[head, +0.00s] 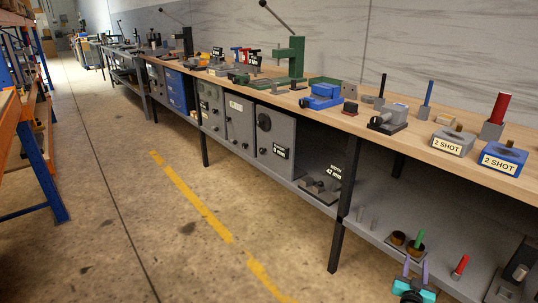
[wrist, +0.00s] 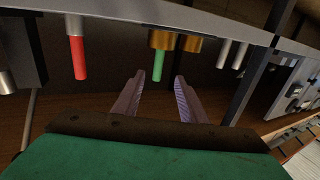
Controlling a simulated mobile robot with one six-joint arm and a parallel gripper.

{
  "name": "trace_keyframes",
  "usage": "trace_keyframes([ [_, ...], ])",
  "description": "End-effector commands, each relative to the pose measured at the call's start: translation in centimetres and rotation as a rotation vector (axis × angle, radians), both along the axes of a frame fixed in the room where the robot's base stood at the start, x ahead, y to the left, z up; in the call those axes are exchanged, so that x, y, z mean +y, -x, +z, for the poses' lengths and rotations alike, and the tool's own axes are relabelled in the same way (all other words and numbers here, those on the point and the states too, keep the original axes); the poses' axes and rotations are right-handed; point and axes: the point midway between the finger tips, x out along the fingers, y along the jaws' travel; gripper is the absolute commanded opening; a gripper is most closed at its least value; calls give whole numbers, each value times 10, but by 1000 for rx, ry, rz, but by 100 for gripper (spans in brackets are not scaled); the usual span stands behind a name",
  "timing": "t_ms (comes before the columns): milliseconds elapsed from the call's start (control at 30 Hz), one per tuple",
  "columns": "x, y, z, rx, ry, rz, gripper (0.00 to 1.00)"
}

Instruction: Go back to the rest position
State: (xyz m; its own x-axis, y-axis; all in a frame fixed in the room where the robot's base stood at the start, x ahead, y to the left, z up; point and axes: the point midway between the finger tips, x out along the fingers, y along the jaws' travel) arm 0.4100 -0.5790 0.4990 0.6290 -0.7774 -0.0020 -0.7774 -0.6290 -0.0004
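My gripper (head: 415,263) is at the lower right of the head view, in front of the low shelf under the workbench. In the wrist view its two fingers (wrist: 159,80) are spread apart with nothing clasped between them. A green pin (head: 419,238) stands by brown round parts on the shelf, just beyond the fingertips. In the wrist view the green pin (wrist: 158,66) appears inverted, in line with the gap between the fingers; I cannot tell the exact distance.
A red pin (head: 461,266) stands on the shelf to the right. The workbench top (head: 415,145) overhangs the shelf, and a dark table leg (head: 343,210) stands left of my gripper. The floor (head: 190,245) with its yellow line is clear to the left.

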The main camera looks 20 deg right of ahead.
Motion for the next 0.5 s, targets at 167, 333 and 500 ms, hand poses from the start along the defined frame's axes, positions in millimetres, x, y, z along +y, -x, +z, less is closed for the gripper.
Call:
trace_keyframes([
  [167, 15, -22, 8, 1, -1, 38, 38],
  [333, 46, -61, 17, 5, -9, 112, 38],
  [500, 90, -104, 23, 14, -21, 203, 38],
])
